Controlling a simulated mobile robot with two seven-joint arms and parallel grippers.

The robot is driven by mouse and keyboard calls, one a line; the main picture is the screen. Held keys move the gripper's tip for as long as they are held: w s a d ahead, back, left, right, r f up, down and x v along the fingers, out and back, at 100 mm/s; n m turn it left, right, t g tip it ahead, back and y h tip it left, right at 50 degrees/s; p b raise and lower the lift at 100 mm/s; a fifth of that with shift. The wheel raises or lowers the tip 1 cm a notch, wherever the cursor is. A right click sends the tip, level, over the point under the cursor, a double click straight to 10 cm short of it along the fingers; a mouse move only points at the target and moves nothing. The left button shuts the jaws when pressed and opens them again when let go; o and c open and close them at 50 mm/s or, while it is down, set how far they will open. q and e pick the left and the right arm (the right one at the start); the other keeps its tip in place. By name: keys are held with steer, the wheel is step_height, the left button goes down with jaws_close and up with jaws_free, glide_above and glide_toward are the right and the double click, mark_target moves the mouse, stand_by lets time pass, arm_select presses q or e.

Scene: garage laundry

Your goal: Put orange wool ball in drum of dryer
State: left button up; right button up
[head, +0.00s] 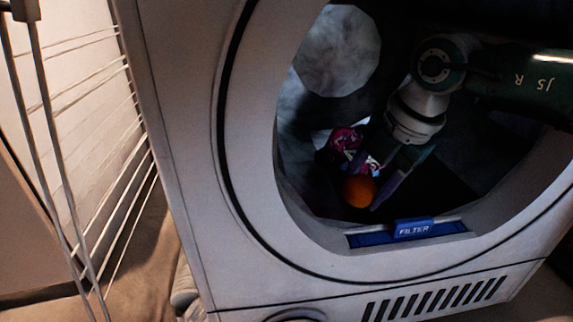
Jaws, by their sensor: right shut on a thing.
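The dryer (185,120) fills most of the head view, with its round front opening facing me. My right arm reaches through the opening from the upper right. My right gripper (372,183) is inside the dark drum (300,125), low and close to the front lip. It is shut on the orange wool ball (359,191), which sits at its fingertips. A pink and white patterned cloth-like thing (346,140) shows just behind the ball. Whether the ball touches the drum floor I cannot tell. My left gripper is not in view.
A blue filter tab (413,228) sits in the lower lip of the opening. A vent grille (435,300) is below it. A wire drying rack (100,150) stands at the left, beside the dryer. The opening's rim surrounds my right arm.

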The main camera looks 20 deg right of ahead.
mark_target(362, 197)
steer(key=b+x, duration=0.1)
steer(key=x, duration=0.1)
steer(key=b+x, duration=0.1)
steer(key=shift+s+d+f+b, duration=0.2)
steer(key=shift+f+b, duration=0.15)
steer(key=shift+s+r, duration=0.15)
steer(key=shift+f, duration=0.25)
steer(key=o, duration=1.3)
steer(key=shift+o, duration=0.2)
steer(key=shift+r, duration=0.35)
steer(key=p+v, duration=1.2)
